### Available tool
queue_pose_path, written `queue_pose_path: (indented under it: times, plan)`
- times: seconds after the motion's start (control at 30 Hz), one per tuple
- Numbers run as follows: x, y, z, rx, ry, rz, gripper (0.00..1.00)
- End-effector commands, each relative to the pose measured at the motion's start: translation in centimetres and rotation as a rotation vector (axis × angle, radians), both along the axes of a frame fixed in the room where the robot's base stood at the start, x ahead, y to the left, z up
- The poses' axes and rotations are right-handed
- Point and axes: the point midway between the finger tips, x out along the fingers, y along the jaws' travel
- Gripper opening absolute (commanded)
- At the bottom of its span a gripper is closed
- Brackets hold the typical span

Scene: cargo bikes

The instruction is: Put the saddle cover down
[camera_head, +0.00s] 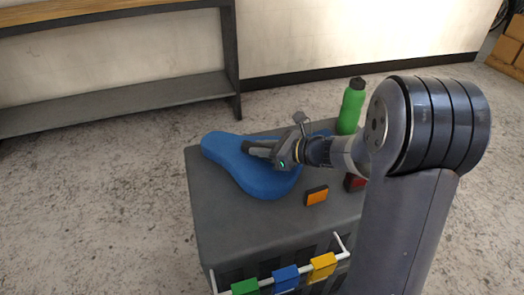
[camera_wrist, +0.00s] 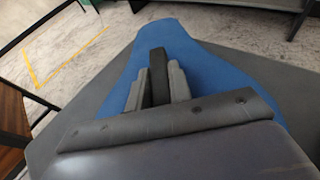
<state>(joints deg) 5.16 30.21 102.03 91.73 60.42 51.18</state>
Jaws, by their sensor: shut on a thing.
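The blue saddle cover (camera_head: 253,178) is at the back left of the dark grey box top (camera_head: 222,217) in the head view. It looks to be on or just above that surface; I cannot tell if it touches. My gripper (camera_head: 252,149) reaches in from the right over the cover, its fingers shut on it. In the wrist view, the cover (camera_wrist: 215,68) spreads out beneath and beyond my gripper (camera_wrist: 157,62). The part between the fingertips is hidden.
A green bottle (camera_head: 351,107) stands at the back right of the box top. An orange block (camera_head: 316,195) and a red block (camera_head: 355,182) lie nearer the front. Green, blue and yellow tags (camera_head: 285,278) hang on a white rail at the front. A shelf (camera_head: 115,102) stands behind.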

Motion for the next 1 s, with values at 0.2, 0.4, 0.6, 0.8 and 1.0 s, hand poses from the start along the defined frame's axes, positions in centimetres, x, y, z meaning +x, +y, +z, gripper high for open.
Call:
queue_pose_path:
  times: [0.2,0.4,0.6,0.8,1.0]
  plan:
    - [0.0,0.0,0.1,0.0,-0.001,0.0,0.0]
    - [0.0,0.0,-0.1,0.0,-0.001,0.0,0.28]
    - [0.0,0.0,-0.1,0.0,-0.001,0.0,0.42]
    - [0.0,0.0,0.0,0.0,-0.001,0.0,0.42]
    - [-0.5,-1.2,0.9,0.001,-0.002,-0.005,0.42]
